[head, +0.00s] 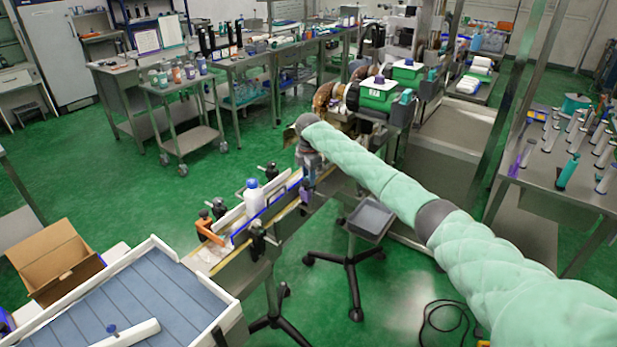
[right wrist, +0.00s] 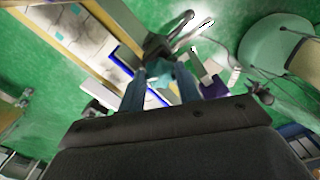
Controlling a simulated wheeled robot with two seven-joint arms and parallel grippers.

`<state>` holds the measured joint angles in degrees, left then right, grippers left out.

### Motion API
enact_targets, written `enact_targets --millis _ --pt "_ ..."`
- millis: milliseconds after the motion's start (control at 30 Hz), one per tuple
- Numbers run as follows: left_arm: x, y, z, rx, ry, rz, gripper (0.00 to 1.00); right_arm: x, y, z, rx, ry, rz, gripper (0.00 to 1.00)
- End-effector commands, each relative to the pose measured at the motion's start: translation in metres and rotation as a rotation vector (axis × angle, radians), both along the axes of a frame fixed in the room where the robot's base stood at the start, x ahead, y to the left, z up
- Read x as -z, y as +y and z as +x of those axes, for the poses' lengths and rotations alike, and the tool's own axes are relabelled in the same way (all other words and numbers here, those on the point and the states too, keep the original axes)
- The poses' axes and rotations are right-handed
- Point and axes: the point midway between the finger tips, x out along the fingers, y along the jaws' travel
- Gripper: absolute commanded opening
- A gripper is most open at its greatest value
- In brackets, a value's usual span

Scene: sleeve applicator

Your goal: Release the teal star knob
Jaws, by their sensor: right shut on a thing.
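The teal star knob (right wrist: 160,76) shows in the right wrist view between the two blue-grey fingers of my right gripper (right wrist: 160,90). The fingers are shut on it. The knob sits at the dark bracket beside the conveyor rail. In the head view my right arm, in a pale green quilted cover, reaches in from the lower right. My right gripper (head: 309,168) points down at the far end of the conveyor there, and the teal knob is hidden behind it. My left gripper is not in view.
A white bottle with a blue cap (head: 254,196) stands between the conveyor's guide rails (head: 241,230). A purple knob (right wrist: 214,90) is close to the right of my gripper in the wrist view. A grey tray on a wheeled stand (head: 371,217) is right of the conveyor.

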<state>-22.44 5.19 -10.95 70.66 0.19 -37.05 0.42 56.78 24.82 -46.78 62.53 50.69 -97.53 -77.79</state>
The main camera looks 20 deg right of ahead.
Motion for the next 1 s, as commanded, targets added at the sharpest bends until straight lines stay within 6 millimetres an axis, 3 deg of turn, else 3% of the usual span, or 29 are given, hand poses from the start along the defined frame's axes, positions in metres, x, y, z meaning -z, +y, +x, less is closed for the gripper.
enact_targets --millis 500,733,1000 --pt "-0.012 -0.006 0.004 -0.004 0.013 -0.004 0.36 -0.002 -0.001 0.001 -0.382 -0.003 -0.001 0.1" --pt "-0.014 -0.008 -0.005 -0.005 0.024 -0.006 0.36 -0.002 -0.001 0.001 -0.458 -0.003 -0.001 0.1" --pt "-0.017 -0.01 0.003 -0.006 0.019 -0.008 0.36 -0.002 -0.001 0.001 -0.483 -0.004 -0.001 0.1"
